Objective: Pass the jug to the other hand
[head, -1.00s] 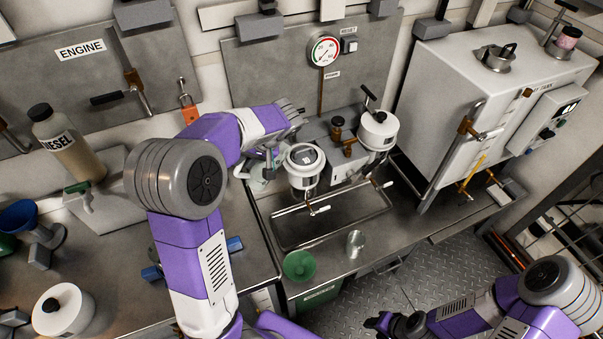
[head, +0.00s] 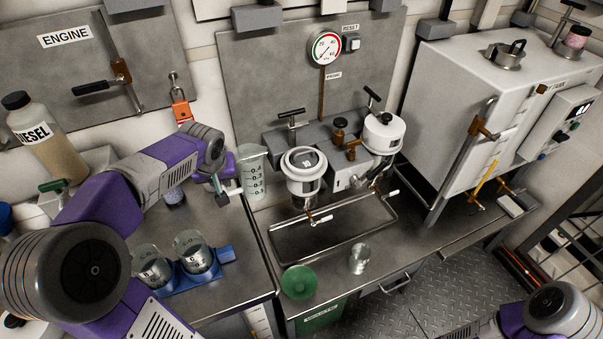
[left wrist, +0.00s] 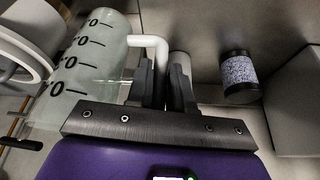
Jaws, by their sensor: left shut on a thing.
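The jug (head: 253,175) is a clear, graduated vessel with dark marks, left of the white filter housings in the head view. It looks roughly upright; whether its base touches the bench I cannot tell. In the left wrist view the jug (left wrist: 88,65) fills the upper left, with its pale handle (left wrist: 150,42) reaching between the fingers. My left gripper (head: 222,188) is at the jug's left side, shut on the handle; its fingers (left wrist: 168,88) show close up in the wrist view. My right gripper is out of view; only part of that arm shows at lower right.
White filter housings (head: 304,172) and a metal sink tray (head: 330,232) stand right of the jug. Two beakers (head: 194,252) sit on a blue holder at left.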

